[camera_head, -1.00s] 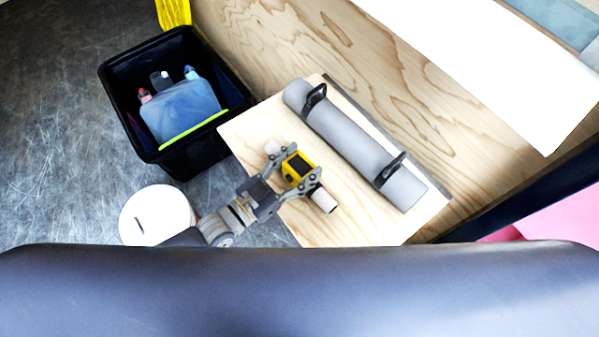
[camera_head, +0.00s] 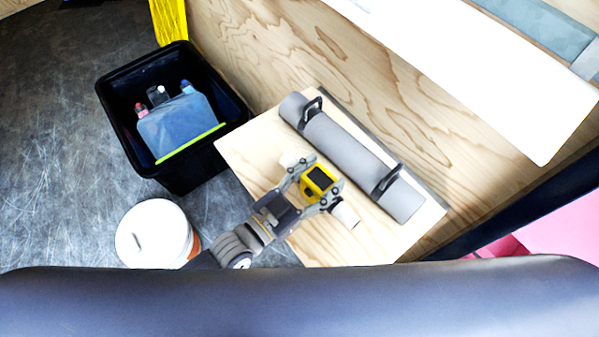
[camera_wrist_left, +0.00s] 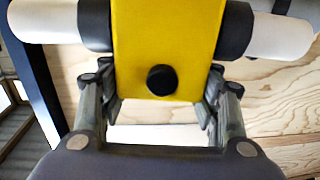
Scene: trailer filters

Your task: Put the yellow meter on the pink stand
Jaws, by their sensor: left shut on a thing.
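The yellow meter (camera_head: 318,183) has a dark screen and white pipe ends on two sides. My left gripper (camera_head: 317,190) is shut on it, with a finger on each side, above the light wooden board. In the left wrist view the meter (camera_wrist_left: 165,45) fills the top middle, with a black round knob on its face and a white pipe end to each side. Pink surfaces (camera_head: 560,225) show at the right edge in the head view; I cannot tell whether they are the pink stand. My right gripper is not in view.
A grey roll with black straps (camera_head: 350,150) lies on the wooden board (camera_head: 290,245), close beyond the meter. A black bin (camera_head: 190,180) with a blue bag and bottles stands left. A white bucket (camera_head: 152,235) stands lower left. A plywood wall rises behind.

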